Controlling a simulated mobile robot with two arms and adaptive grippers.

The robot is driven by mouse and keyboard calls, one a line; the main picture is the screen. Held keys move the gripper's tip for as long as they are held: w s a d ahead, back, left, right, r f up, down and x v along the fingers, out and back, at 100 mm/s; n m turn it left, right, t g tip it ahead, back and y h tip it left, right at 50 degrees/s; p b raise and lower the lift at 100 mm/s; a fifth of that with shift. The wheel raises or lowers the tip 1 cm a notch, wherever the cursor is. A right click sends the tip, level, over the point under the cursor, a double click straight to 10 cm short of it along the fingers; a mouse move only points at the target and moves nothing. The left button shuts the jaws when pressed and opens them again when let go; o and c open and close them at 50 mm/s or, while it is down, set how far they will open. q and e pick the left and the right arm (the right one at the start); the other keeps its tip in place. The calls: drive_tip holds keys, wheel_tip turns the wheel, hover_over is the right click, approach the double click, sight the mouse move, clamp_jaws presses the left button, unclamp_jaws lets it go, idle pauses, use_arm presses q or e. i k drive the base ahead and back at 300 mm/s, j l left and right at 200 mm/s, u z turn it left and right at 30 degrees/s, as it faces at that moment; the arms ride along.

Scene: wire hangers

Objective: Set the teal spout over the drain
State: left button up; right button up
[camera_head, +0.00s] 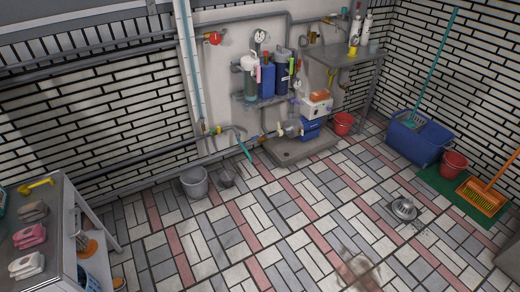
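The teal spout (244,150) is a thin curved tube at the low wall pipe, beside a brass valve with a blue part (215,130). Its free end slopes down to the right over the floor. A small dark grey round fitting (228,178), possibly a drain, sits on the floor below and left of the spout's end; the end is not above it. Neither of my grippers is in view.
A grey bucket (194,182) stands left of the dark fitting. A pump (309,128) sits on a grey plinth (300,148) at the wall. A blue tub (419,137) and red bucket (453,164) stand right. A grey cart (67,225) is at left. The middle floor is open.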

sight(242, 145)
drive_tip(key=i+j, duration=0.4)
drive_tip(key=j, duration=0.15)
drive_tip(key=i+u, duration=0.1)
drive_tip(key=i, duration=0.7)
